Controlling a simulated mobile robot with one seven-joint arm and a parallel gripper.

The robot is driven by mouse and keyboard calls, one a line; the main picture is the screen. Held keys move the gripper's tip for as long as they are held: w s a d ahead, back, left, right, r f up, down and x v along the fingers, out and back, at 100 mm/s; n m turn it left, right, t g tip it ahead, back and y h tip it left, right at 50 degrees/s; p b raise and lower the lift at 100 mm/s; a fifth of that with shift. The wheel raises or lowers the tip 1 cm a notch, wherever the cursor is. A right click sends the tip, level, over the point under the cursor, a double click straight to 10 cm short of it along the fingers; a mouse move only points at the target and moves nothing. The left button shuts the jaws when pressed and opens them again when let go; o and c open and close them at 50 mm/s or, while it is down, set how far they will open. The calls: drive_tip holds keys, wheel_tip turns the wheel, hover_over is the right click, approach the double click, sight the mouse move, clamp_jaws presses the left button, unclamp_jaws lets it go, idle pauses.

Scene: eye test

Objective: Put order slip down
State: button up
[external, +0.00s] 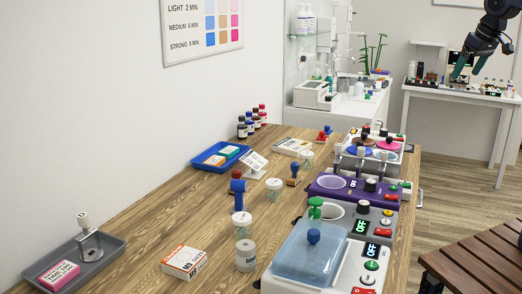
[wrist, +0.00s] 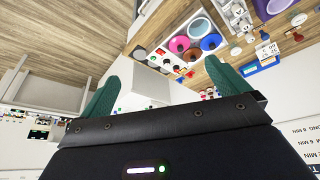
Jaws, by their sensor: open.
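My gripper (external: 468,74) is at the upper right of the external view, above the far white table. Its two green fingers are spread wide in the wrist view (wrist: 165,88), with nothing visibly held between them. No order slip can be made out for certain. A white printed card (external: 255,164) leans on a small stand on the wooden table, far from my gripper. A similar white card shows at the upper right of the wrist view (wrist: 266,52).
The white table (external: 425,90) under my gripper carries several small bottles and devices. The wooden table (external: 150,226) holds a blue tray (external: 203,163), a grey tray (external: 98,270), a white-red box (external: 186,262), jars and heated pots. A slatted bench (external: 480,255) stands at lower right.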

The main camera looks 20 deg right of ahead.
drive_tip(key=s+d+f+m, duration=0.1)
drive_tip(key=s+d+f, duration=0.1)
drive_tip(key=s, duration=0.4)
drive_tip(key=s+d+f+m, duration=0.1)
drive_tip(key=s+d+f, duration=0.1)
drive_tip(key=s+d, duration=0.2)
drive_tip(key=s, duration=0.3)
